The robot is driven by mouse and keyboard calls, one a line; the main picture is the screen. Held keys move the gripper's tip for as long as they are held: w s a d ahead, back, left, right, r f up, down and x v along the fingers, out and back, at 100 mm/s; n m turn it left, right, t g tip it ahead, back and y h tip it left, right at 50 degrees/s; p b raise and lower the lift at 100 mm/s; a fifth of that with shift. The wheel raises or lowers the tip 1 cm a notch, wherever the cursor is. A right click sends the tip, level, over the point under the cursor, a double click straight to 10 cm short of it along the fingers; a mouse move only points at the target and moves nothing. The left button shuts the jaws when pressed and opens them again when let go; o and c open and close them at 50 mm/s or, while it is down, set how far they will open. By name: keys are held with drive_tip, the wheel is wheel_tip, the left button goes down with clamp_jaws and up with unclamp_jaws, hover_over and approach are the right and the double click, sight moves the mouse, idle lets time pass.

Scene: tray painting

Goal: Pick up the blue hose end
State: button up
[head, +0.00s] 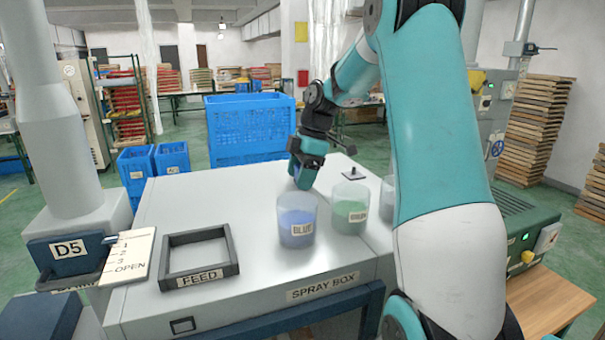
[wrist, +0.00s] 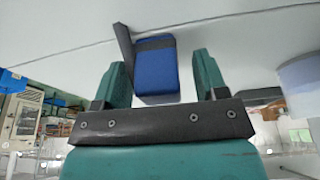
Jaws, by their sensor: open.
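The blue hose end (wrist: 155,72) shows in the wrist view as a blue block with a dark band across its upper part. It appears between the two teal fingers of my gripper (wrist: 160,62), with a visible gap on each side. My gripper is open and not closed on it. In the head view my gripper (head: 305,168) points down at the far part of the spray box top (head: 215,215), behind the cup labelled BLUE (head: 297,222). A small patch of blue shows between the fingers there; the rest of the hose end is hidden.
A green cup (head: 350,212) stands right of the blue one, with another cup (head: 388,190) partly behind my arm. A small dark fixture (head: 352,174) sits behind the cups. The FEED frame (head: 172,281) and an OPEN card (head: 127,262) are front left. The box top's left middle is clear.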

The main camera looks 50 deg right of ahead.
drive_tip(key=shift+c, duration=0.5)
drive_tip(key=c, duration=0.9)
drive_tip(key=shift+o, duration=0.2)
